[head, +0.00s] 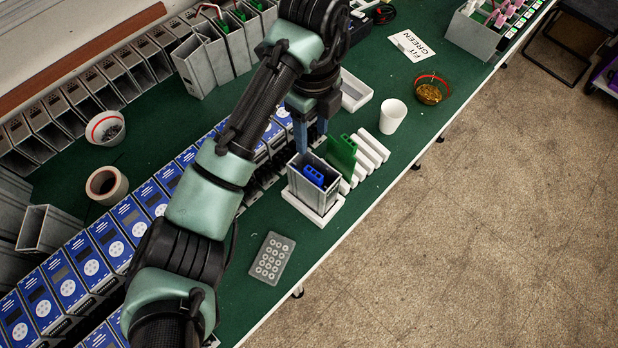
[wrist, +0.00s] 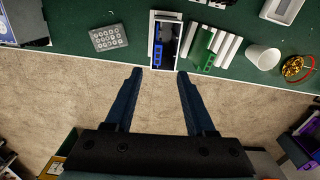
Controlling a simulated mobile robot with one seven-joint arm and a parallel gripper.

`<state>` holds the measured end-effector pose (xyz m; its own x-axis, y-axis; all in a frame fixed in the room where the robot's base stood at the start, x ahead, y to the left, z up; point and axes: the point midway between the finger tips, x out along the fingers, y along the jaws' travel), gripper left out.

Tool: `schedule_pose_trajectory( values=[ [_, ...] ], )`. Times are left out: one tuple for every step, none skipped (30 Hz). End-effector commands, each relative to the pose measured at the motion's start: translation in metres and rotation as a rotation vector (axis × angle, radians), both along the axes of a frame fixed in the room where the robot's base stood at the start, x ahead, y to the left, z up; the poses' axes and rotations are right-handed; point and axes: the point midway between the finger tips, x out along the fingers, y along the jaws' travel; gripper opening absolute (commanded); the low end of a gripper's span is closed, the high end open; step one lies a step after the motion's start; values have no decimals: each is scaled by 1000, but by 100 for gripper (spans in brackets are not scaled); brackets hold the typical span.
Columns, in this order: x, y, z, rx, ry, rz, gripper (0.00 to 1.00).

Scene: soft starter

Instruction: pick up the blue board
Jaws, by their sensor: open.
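The blue board (head: 314,176) stands inside an open-topped grey housing (head: 303,190), with only its blue upper part showing. The housing sits on a white base (head: 327,214) near the table's front edge. In the wrist view the blue board (wrist: 158,48) shows along the left side of the housing's opening. My gripper (wrist: 160,74) is open and empty. Its two dark blue fingers point toward the housing, and no contact with the board shows. In the head view my gripper (head: 311,133) is above and just behind the housing.
A green board (head: 342,152) stands in a white slotted rack (head: 371,150) close to the housing's right. A white cup (head: 392,117), a bowl of brass parts (head: 431,92) and a grey button tray (head: 272,258) lie nearby. Rows of blue-fronted units (head: 89,261) stand behind.

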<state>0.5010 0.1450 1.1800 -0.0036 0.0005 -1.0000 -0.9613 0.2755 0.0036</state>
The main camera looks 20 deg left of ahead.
Motion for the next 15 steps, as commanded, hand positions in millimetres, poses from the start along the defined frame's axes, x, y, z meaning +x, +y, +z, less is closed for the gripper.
schedule_pose_trajectory(
  values=[
    [-1,-2,-15,-6,6,-3,55],
    [-1,-3,-21,-6,6,-4,55],
    [-1,-3,-30,-6,4,-2,55],
    [-1,-3,-37,-6,3,-3,55],
    [-1,-3,-42,-6,2,-2,55],
    [-1,-3,-49,-6,2,-2,55],
    [-1,-2,-52,-5,2,-1,55],
    [-1,-1,-52,-4,2,1,55],
    [-1,-1,-57,-3,3,1,55],
    [-1,-1,-60,-2,1,1,55],
    [-1,-1,-63,-2,1,1,55],
    [-1,-1,-66,-1,0,0,55],
    [-1,-1,-67,-1,0,0,55],
    [-1,-1,-68,-1,-1,0,55],
    [-1,-1,-70,-1,-1,0,55]
  ],
)
